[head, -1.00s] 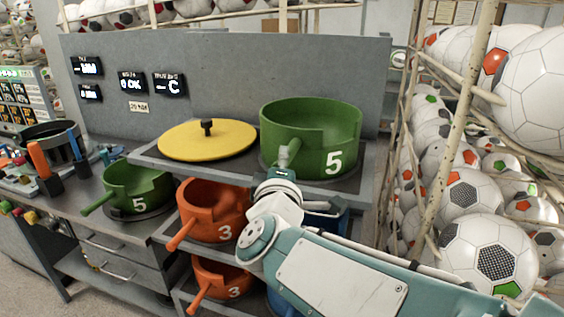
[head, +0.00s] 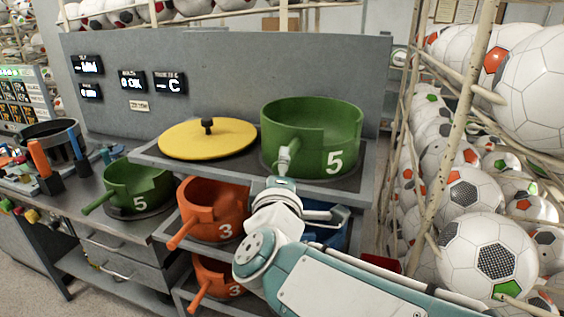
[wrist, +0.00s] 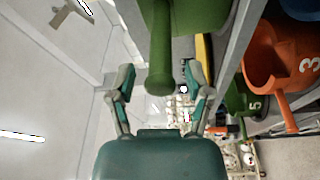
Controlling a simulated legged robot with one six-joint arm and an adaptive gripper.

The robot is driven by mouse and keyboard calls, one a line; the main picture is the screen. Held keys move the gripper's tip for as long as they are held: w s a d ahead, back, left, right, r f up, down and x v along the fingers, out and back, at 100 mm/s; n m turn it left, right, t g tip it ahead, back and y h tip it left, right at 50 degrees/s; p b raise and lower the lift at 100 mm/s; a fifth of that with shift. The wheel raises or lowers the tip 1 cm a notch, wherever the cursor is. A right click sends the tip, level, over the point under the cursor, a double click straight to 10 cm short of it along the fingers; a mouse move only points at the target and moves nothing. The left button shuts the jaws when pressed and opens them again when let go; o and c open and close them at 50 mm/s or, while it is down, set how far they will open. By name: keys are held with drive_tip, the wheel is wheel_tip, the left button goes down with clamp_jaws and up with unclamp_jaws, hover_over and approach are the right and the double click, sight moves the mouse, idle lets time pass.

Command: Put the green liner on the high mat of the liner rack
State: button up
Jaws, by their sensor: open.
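A large green liner (head: 312,125) marked 5, with a notch in its wall, stands upright on the dark mat (head: 350,183) at the right of the rack's top shelf. My gripper (wrist: 160,92) is open in the wrist view. The liner's green handle (wrist: 159,70) points between its two fingers, with gaps at both sides, so it is not clamped. In the head view my wrist hides most of the gripper and the handle. A second, smaller-looking green liner (head: 137,187), also marked 5, sits on the lower bench at the left.
A yellow lid (head: 207,140) with a black knob lies on the top shelf, left of the large liner. Orange liners marked 3 (head: 212,208) and a blue liner (head: 328,237) sit on lower shelves. A ball cage (head: 450,150) stands close at the right.

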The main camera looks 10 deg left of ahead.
drive_tip(key=s+d, duration=0.1)
drive_tip(key=s, duration=0.8)
drive_tip(key=shift+s+d+f, duration=0.3)
drive_tip(key=shift+d, duration=0.1)
drive_tip(key=w+d+f+m+g+y, duration=0.25)
drive_tip(key=d+f+m+g, duration=0.35)
drive_tip(key=d, duration=0.3)
drive_tip(key=s+d+f+m+g+h, duration=0.2)
drive_tip(key=s+d+f+m, duration=0.3)
drive_tip(key=d, duration=0.3)
drive_tip(key=s+d+f+m+g+h, duration=0.3)
drive_tip(key=s+d+f+m+g, duration=0.2)
drive_tip(key=d+m, duration=0.2)
drive_tip(key=shift+d+h, duration=0.35)
drive_tip(key=shift+d, duration=0.45)
